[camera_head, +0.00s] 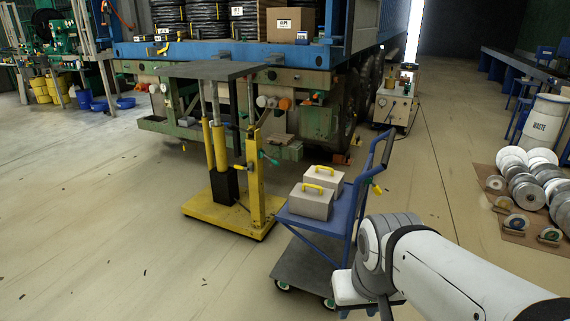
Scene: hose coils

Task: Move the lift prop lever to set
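A lift with a flat grey top plate (212,70) stands left of centre on a yellow base (215,214). Yellow cylinders (219,146) and a yellow post (255,185) rise from the base. A small lever with a teal grip (269,158) sticks out to the right from the post. A thin dark bar with a small yellow end (239,167) sits just left of the post. Which of these is the prop lever, and its marked positions, I cannot tell. My arm reaches in from the lower right, well apart from the lift. My gripper's fingers do not show.
A blue cart (343,208) carrying two grey boxes with yellow handles (310,203) stands between my arm and the lift. A trailer (300,55) with hose coils is behind. Discs lie on a mat (497,201) at right.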

